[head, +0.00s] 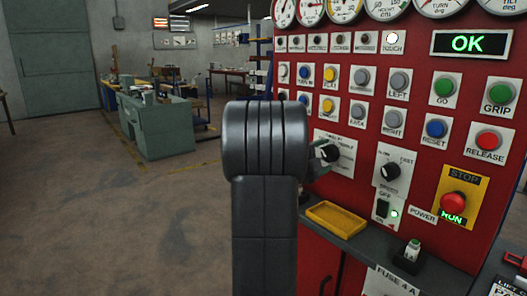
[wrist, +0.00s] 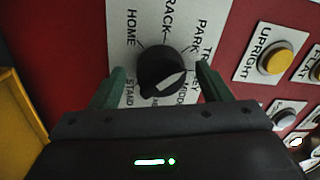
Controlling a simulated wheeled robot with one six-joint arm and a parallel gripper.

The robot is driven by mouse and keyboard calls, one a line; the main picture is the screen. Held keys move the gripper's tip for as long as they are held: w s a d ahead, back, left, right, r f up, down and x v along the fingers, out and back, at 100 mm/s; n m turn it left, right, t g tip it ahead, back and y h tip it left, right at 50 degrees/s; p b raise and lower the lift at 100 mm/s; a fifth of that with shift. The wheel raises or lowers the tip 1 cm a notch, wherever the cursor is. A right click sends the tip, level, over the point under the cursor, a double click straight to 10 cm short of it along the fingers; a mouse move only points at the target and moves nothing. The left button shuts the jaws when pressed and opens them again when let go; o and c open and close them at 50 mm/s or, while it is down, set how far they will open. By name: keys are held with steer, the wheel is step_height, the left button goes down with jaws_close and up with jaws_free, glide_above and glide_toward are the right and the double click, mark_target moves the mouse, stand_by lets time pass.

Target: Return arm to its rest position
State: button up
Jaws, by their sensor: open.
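The black rotary knob (wrist: 158,68) sits on a white label plate (wrist: 118,20) on the red panel, with words around it including HOME, RACK, PARK and STAND. A white mark on the knob lies on its lower right side. My gripper (wrist: 160,72) is open, with one green fingertip on each side of the knob. I cannot tell whether the fingers touch it. In the head view the knob (head: 331,153) shows just right of my dark arm link, which hides most of my gripper.
The red panel holds gauges, several buttons, a lit OK display (head: 468,43) and a red stop button (head: 453,201). A yellow tray (head: 336,219) lies on the ledge below. A green-grey workbench (head: 165,130) stands back left. The floor at left is clear.

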stand_by(0.4)
steer(key=r+v, duration=0.1)
steer(key=v, duration=1.2)
steer(key=x, duration=0.8)
steer(key=f+x, duration=0.1)
steer(key=x, duration=0.4)
steer(key=shift+w+d+r+n+p, duration=0.1)
steer(key=shift+d+r+n+p, duration=0.1)
steer(key=shift+n+p, duration=0.3)
steer(key=shift+a+n+p, duration=0.15)
steer(key=shift+n+p, duration=0.8)
steer(key=shift+n, duration=0.15)
steer(key=n+p, duration=0.4)
steer(key=n, duration=0.1)
steer(key=shift+n+y, duration=0.3)
steer(key=n+p, duration=0.5)
steer(key=n, duration=0.2)
steer(key=shift+s+t+p, duration=0.25)
steer(key=shift+t+p, duration=0.05)
steer(key=shift+p, duration=0.1)
steer(key=shift+d+f+n+p, duration=0.1)
steer(key=shift+n+p, duration=0.3)
steer(key=shift+n, duration=0.3)
steer(key=shift+d+f+n+p, duration=0.1)
steer(key=shift+n+p, duration=0.25)
steer(key=shift+n, duration=0.35)
steer(key=shift+s, duration=0.1)
